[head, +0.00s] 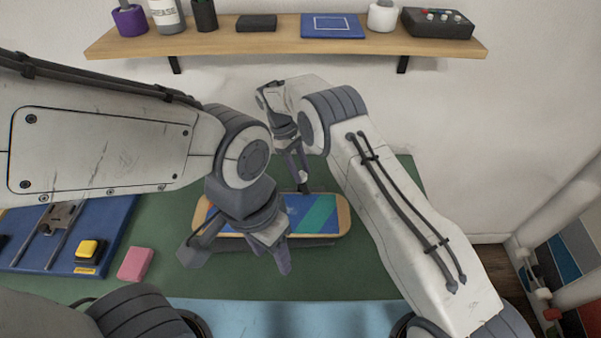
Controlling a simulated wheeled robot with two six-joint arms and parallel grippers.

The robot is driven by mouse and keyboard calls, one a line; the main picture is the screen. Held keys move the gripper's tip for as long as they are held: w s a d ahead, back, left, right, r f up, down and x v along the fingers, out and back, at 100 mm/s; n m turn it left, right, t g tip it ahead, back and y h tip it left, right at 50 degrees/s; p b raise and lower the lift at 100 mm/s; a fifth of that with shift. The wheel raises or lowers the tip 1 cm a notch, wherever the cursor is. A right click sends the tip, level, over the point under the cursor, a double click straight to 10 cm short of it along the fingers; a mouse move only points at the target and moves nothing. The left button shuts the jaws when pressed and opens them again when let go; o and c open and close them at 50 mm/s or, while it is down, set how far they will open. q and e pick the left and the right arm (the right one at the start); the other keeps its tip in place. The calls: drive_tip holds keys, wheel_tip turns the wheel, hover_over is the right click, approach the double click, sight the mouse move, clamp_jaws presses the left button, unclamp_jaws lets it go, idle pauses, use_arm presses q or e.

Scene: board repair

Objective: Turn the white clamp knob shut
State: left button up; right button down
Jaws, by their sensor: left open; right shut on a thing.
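The white clamp knob (302,177) is a small pale piece above the far edge of the board, mostly covered by my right gripper. My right gripper (300,172) reaches down from behind and is shut on it. The knob's turn angle is too small to read. The board (325,227) lies across the bench, wooden-edged with blue and teal graphics, its left half partly hidden by my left gripper. My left gripper (236,262) is open and empty, hanging over the board's near left side.
A green mat (160,240) covers the bench. A wooden shelf (230,41) with several items hangs on the back wall. The mat's right side is mostly behind my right arm.

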drive_tip(key=shift+w+m+y, duration=0.1)
drive_tip(key=shift+m+y, duration=0.2)
drive_tip(key=shift+m, duration=0.8)
drive_tip(key=shift+g, duration=0.3)
drive_tip(key=shift+c, duration=2.3)
unclamp_jaws()
drive_tip(key=shift+b, duration=0.3)
